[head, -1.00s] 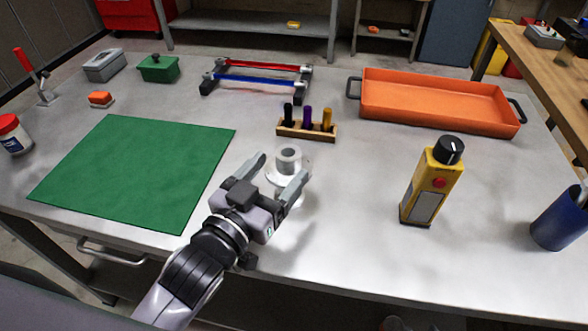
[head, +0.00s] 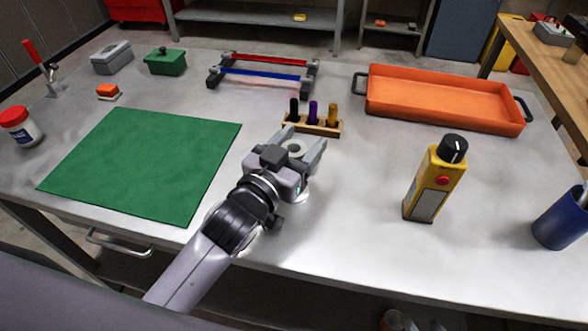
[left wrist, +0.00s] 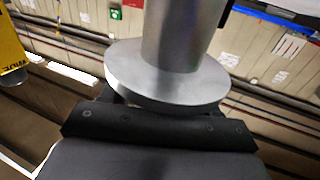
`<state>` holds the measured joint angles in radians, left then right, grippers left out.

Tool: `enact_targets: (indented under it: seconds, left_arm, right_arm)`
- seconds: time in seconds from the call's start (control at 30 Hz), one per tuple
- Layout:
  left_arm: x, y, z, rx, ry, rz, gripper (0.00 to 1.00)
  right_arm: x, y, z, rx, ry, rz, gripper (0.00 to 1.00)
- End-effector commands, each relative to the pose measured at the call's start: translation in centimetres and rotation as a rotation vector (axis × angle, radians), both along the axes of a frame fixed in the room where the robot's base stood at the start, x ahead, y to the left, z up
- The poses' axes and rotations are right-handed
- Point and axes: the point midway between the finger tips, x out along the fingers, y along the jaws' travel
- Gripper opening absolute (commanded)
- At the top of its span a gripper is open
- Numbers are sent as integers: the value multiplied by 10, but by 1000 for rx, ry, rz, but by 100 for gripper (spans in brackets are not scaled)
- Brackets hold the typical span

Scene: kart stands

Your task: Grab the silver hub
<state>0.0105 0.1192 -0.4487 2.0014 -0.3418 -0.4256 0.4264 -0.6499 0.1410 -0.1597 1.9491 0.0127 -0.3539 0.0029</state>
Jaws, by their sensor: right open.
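The silver hub (head: 294,148) is a short hollow cylinder on a wide round flange. In the head view it stands near the middle of the grey table, partly hidden by my left gripper (head: 302,146). The left gripper reaches in from the lower left with its fingers spread, one on each side of the hub's cylinder. Whether a finger touches it I cannot tell. In the left wrist view the hub (left wrist: 165,82) is close up, its flange just above the dark gripper body. The fingertips are not clear there. My right gripper is not in view.
A wooden holder (head: 298,124) with coloured pegs is just behind the hub. A green mat (head: 145,165) lies left. A yellow control box (head: 428,190) stands right, before an orange tray (head: 440,98). The table between gripper and yellow box is clear.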

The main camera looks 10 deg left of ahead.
Motion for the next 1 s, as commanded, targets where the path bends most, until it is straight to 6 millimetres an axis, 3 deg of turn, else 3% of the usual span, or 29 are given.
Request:
enact_targets:
  seconds: [0.03, 0.17, 0.47, 0.67, 0.87, 1.0]
  left_arm:
    - [0, 0, 0, 0, 0, 0, 42]
    - [0, 0, 0, 0, 0, 0, 0]
    - [0, 0, 2, -1, -4, 0, 0]
    - [0, 0, 15, -3, -5, 0, 0]
    - [0, 0, 51, -2, -11, 0, 0]
    - [0, 0, 90, -4, -11, -1, 0]
  right_arm:
    - [0, 0, 0, 0, 0, 0, 43]
    - [0, 0, 0, 1, 0, -1, 43]
    - [0, 0, 0, 2, 0, -1, 43]
    - [0, 0, 3, 1, -1, -2, 43]
    - [0, 0, 10, 1, -1, -2, 43]
    - [0, 0, 17, 1, -1, -2, 43]
